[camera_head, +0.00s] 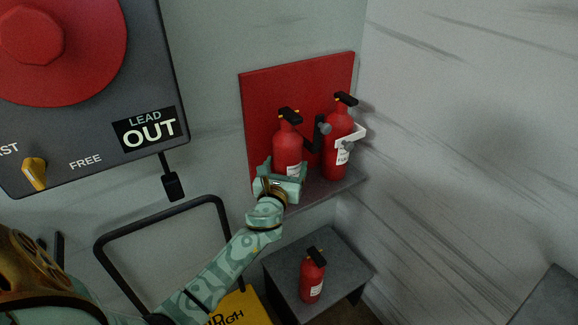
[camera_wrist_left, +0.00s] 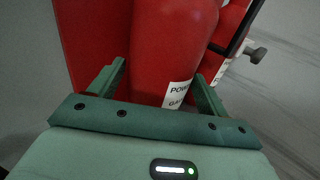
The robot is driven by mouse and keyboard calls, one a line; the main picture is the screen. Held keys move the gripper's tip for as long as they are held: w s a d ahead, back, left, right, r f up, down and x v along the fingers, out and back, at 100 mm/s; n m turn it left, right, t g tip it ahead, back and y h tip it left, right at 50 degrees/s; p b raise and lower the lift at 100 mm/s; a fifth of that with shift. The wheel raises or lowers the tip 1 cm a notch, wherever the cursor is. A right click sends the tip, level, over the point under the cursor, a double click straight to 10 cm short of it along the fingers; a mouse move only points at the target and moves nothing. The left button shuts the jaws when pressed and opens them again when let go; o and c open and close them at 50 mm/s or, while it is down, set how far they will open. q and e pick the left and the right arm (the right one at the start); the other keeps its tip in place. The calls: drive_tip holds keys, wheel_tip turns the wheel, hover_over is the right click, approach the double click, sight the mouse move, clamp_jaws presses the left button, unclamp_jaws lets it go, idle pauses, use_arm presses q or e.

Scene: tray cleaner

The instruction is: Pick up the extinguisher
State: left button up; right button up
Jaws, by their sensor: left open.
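Red extinguishers with black tops stand in the head view. One extinguisher (camera_head: 287,145) is on the wall shelf in front of a red panel, and it also shows large in the left wrist view (camera_wrist_left: 172,50). My left gripper (camera_head: 280,172) is at this extinguisher; in the left wrist view its open fingers (camera_wrist_left: 160,88) lie on either side of the red body. I cannot tell whether they touch it. A second extinguisher (camera_head: 336,150) stands to the right on the same shelf, by a white bracket. A third extinguisher (camera_head: 312,278) stands on a lower grey stand. My right gripper is not in view.
The red back panel (camera_head: 260,95) is behind the shelf (camera_head: 325,187). The lower grey stand (camera_head: 340,262) is below it. A black tubular frame (camera_head: 160,222) and a yellow sign (camera_head: 245,308) are near my left arm. A dark control panel (camera_head: 90,120) hangs at upper left.

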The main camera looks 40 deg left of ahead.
sight(288, 162)
use_arm(q)
drive_tip(key=x, duration=0.3)
drive_tip(key=shift+f, duration=0.2)
drive_tip(key=shift+r, duration=0.1)
drive_tip(key=c, duration=1.5)
drive_tip(key=shift+r, duration=0.2)
clamp_jaws()
